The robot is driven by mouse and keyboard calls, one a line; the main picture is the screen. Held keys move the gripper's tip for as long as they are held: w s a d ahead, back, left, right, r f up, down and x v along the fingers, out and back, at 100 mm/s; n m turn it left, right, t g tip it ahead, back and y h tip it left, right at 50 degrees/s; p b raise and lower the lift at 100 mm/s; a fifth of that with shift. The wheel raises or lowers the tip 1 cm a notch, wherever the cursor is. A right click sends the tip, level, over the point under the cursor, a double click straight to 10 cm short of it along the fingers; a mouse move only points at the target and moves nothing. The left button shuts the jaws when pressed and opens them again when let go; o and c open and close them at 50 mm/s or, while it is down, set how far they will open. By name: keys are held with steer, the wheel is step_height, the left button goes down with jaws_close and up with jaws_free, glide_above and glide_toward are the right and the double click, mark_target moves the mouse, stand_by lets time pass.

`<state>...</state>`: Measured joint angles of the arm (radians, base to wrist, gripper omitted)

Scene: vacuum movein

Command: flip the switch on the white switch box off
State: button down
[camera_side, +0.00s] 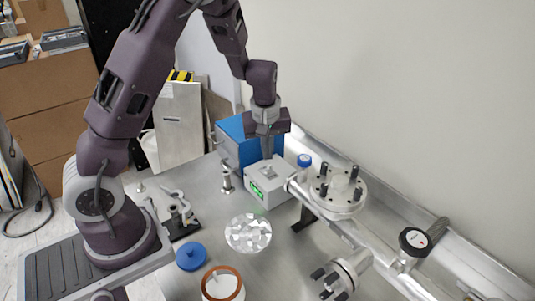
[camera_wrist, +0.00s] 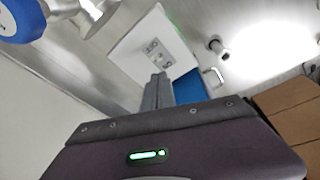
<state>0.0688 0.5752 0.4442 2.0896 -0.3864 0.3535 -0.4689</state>
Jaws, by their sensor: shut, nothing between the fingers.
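The white switch box (camera_side: 268,190) stands on the metal table, with a small switch on top and a green lit display on its front. In the wrist view the box (camera_wrist: 133,38) shows a pale top with small markings. My gripper (camera_side: 267,155) is shut and empty, pointing down just above the back of the box's top. In the wrist view my shut fingers (camera_wrist: 158,80) are by the box's edge. I cannot tell whether they touch the box or switch, and the switch's position is too small to read.
A blue box (camera_side: 232,140) stands close behind the switch box. A flanged pipe fitting (camera_side: 338,205) and a blue-capped valve (camera_side: 304,160) are to the right. A shiny disc (camera_side: 248,233), a blue lid (camera_side: 191,256) and an orange-rimmed jar (camera_side: 222,287) lie in front.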

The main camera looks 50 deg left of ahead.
steer(key=s+d+r, duration=0.1)
steer(key=d+r, duration=0.4)
steer(key=r, duration=0.3)
steer(key=shift+s+d, duration=0.25)
steer(key=shift+d, duration=0.15)
steer(key=s+d+r+m+t, duration=0.1)
steer(key=s+d+r+m, duration=0.1)
steer(key=s, duration=0.5)
steer(key=s+d+r+m+t+h, duration=0.1)
steer(key=s+d+r+m, duration=0.2)
steer(key=s+r+m, duration=0.2)
steer(key=s+d+r+m+t, duration=0.2)
steer(key=s+r+m, duration=0.2)
steer(key=s, duration=0.7)
steer(key=shift+d+r+m+h, duration=0.2)
steer(key=shift+m+h, duration=0.2)
steer(key=shift+m, duration=0.5)
